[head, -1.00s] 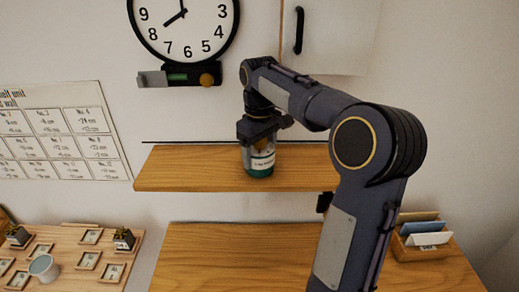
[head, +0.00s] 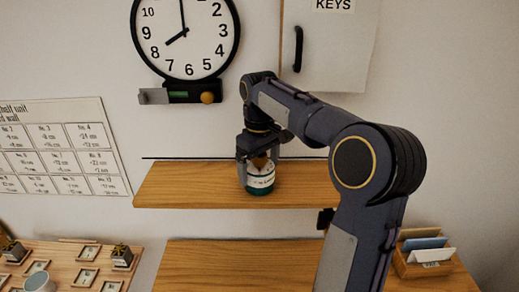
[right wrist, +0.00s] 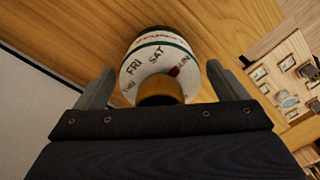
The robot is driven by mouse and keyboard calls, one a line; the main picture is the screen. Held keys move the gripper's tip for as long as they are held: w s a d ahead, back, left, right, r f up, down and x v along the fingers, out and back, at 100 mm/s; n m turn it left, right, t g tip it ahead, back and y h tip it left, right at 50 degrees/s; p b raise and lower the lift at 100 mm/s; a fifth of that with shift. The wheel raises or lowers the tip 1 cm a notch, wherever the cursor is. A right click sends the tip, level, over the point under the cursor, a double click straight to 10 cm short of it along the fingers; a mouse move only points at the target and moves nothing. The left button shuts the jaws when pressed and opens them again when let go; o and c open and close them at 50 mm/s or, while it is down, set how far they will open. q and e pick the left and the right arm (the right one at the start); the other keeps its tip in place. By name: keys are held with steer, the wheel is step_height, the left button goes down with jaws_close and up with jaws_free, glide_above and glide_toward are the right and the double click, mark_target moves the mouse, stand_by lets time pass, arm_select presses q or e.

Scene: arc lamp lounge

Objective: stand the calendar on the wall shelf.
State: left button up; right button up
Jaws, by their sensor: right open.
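The calendar (head: 261,181) is a small round drum with a white band, a dark green base and a brass knob on top. It stands upright on the wooden wall shelf (head: 185,187), near the middle. My right gripper (head: 259,172) points down over it, open, with one finger on either side. In the right wrist view the calendar (right wrist: 158,60) shows day names such as FRI and SAT between the spread fingers (right wrist: 160,88), with visible gaps at both sides. My left gripper is not in view.
A wall clock (head: 187,35) hangs above the shelf, with a small ledge device (head: 185,93) under it. A key cabinet (head: 335,50) is at upper right. Below are a wooden surface (head: 230,265), a letter holder (head: 424,258) and a board with small pots (head: 70,262). The shelf's left part is clear.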

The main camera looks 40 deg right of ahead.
step_height(320, 180, up, 11)
steer(key=shift+r, duration=0.1)
steer(key=s+a+f+m+t+y, duration=0.2)
steer(key=s+a+f+t, duration=0.3)
steer(key=s+a+f, duration=1.4)
steer(key=shift+s+a+f+m+t+y, duration=0.35)
steer(key=shift+s+y, duration=0.25)
steer(key=shift+y, duration=0.3)
steer(key=shift+d+f, duration=0.1)
step_height(320, 180, down, 4)
steer(key=b, duration=0.4)
steer(key=shift+f, duration=0.1)
